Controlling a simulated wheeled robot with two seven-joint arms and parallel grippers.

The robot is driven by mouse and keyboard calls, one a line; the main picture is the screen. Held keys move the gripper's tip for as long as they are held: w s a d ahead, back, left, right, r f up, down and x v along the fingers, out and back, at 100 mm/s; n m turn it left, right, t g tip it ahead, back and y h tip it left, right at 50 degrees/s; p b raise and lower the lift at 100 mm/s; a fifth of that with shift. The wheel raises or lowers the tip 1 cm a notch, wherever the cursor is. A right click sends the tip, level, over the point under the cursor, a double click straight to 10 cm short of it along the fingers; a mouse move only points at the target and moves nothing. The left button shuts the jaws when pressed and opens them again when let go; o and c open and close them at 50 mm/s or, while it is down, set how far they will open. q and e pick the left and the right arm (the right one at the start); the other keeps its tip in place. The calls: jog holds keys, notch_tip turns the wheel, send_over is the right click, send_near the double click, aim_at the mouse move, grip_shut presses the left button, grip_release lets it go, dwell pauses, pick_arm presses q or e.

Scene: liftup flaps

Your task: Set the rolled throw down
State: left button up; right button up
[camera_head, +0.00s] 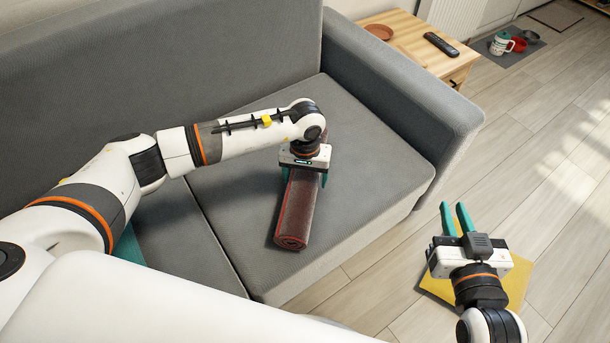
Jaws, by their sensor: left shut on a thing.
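The rolled throw (294,215) is a dark brown-red roll with a red edge. It lies lengthwise over the right seat cushion of the grey sofa (370,170), its near end showing the spiral. My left gripper (304,178) is shut on the throw from above, with teal fingers on either side of it. My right gripper (457,218) is open and empty, apart from the sofa, over the floor at the right.
A yellow flat thing (515,280) lies on the floor under my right gripper. A wooden side table (405,37) with a remote (441,44) and a dish (379,32) stands behind the armrest. Mugs and bowls sit on a mat (488,47). The cushion around the throw is clear.

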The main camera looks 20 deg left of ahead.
pick_arm(q)
jog(key=shift+r, duration=0.1)
pick_arm(e)
jog(key=shift+r, duration=0.15)
pick_arm(q)
jog(key=o, duration=1.3)
pick_arm(e)
jog(key=shift+w+a+r+t, duration=0.1)
jog(key=shift+r+t, duration=0.2)
jog(key=shift+r, duration=0.05)
jog(key=shift+f, duration=0.1)
